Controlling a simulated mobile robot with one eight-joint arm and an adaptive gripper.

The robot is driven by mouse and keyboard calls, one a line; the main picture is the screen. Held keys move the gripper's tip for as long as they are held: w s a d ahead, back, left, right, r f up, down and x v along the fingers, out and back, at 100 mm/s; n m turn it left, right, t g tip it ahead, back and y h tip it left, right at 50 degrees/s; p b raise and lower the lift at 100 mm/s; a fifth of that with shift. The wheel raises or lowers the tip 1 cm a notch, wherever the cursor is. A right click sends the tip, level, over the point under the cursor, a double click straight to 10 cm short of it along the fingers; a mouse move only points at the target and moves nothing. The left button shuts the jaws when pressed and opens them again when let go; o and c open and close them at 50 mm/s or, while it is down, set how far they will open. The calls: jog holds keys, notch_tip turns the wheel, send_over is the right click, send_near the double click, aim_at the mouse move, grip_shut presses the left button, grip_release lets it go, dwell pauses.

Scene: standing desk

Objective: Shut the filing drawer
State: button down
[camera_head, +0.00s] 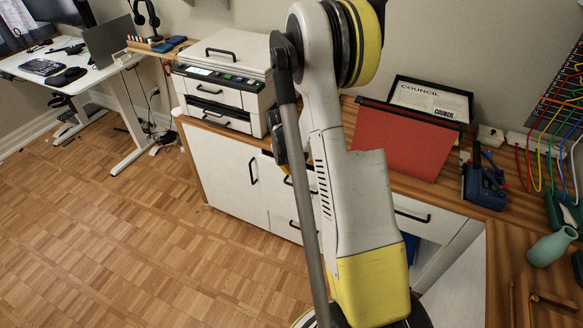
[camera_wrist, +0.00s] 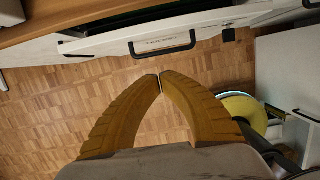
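The filing drawer (camera_wrist: 210,33) shows in the wrist view as a white front with a black bar handle (camera_wrist: 163,45) and a small label. Its dark, open interior shows above the front, so it stands pulled out. My gripper (camera_wrist: 160,82) has two yellow curved fingers with their tips together and nothing visible between them. The tips show just below the handle in the picture, apart from it; the exact distance is hard to tell. In the head view my arm hides much of the right-hand cabinet, and I cannot make out my gripper there.
A white cabinet (camera_head: 222,165) carries a printer (camera_head: 225,80). A red folder (camera_head: 405,140), a blue tool (camera_head: 484,185) and a green vase (camera_head: 552,247) are on the wooden top at right. The parquet floor (camera_head: 110,240) is clear at left.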

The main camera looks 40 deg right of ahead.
aim_at(298, 178)
jog(key=d+f+b, duration=0.1)
jog(key=f, duration=0.1)
jog(key=w+d+f+b, duration=0.1)
jog(key=d+f+b, duration=0.1)
jog(key=f, duration=0.1)
jog(key=d+f+b, duration=0.1)
jog(key=f, duration=0.2)
jog(key=shift+w+d+f+b, duration=0.15)
jog(key=shift+w+d+b, duration=0.1)
jog(key=shift+w+b, duration=0.15)
jog(key=shift+w+d, duration=0.25)
jog(key=shift+d, duration=0.25)
